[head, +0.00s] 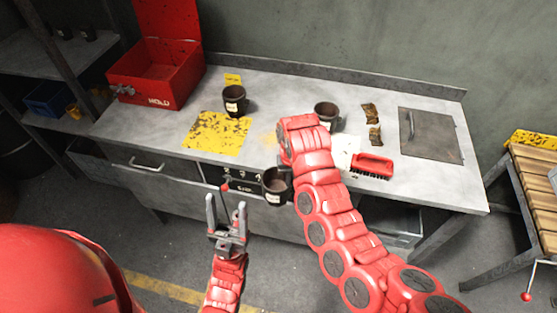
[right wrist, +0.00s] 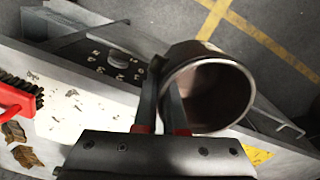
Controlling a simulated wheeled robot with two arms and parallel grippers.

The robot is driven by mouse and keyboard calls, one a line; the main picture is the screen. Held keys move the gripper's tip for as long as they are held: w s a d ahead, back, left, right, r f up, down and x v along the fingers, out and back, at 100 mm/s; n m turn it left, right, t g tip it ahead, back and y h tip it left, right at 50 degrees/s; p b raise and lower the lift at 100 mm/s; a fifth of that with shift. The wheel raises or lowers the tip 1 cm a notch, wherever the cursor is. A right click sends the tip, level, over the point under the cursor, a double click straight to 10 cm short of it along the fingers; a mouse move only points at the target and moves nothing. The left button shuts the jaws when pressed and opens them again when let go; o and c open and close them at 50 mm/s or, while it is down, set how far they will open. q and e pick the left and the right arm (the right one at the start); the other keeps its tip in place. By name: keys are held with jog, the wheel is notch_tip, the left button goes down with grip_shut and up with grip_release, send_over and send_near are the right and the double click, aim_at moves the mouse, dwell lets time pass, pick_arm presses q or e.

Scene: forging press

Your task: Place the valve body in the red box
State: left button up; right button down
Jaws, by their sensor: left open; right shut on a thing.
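My right gripper (right wrist: 164,92) is shut on a dark brown, hollow, cup-shaped part (head: 277,188) with a pale label. It holds the part by its wall, in front of the bench's front edge; its open mouth shows in the right wrist view (right wrist: 222,92). Two similar labelled parts stand upright on the bench, one at the left (head: 235,103) and one at the middle (head: 326,112). I cannot tell by name which is the valve body. The red box (head: 155,95), marked MOLD, stands open at the bench's back left. My left gripper (head: 227,200) is open and empty before the bench.
A yellow worn mat (head: 217,133) lies on the grey bench (head: 290,90). A red brush (head: 373,167), brown scraps (head: 371,113) and a dark plate (head: 430,135) are on the right. A wooden-topped table (head: 538,190) stands at the far right. The bench between box and mat is clear.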

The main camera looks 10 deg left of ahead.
jog(key=s+d+f+m, duration=0.1)
jog(key=s+d+f, duration=0.2)
jog(key=d, duration=0.5)
jog(key=s+d+f+m, duration=0.1)
jog(key=s+d+f, duration=0.1)
jog(key=d+f, duration=0.4)
jog(key=s+d+f+m, duration=0.1)
jog(key=s+d+f, duration=0.2)
jog(key=d, duration=0.7)
jog(key=shift+s+f, duration=0.3)
jog(key=shift+f, duration=0.65)
